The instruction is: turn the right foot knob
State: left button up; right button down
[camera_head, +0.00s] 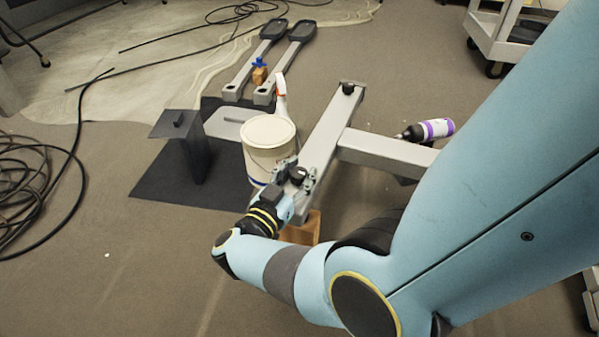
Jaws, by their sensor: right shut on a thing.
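A grey T-shaped metal frame (325,130) lies on the floor at the centre, its cross bar running from upper right to lower left. One black foot knob (348,88) stands at the far end of that bar. Another black foot knob (298,176) is at the near end. My right gripper (297,173) is at this near end, its fingers on both sides of the knob and shut on it. My arm covers part of the frame's right side. My left gripper is not in view.
A wooden block (302,230) is under the near end. A dark bottle (430,130) lies on the right. Cables (35,180) lie on the left.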

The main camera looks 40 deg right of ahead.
jog(key=c, duration=0.8)
grip_release()
jog(key=shift+a, duration=0.15)
jog(key=shift+c, duration=0.2)
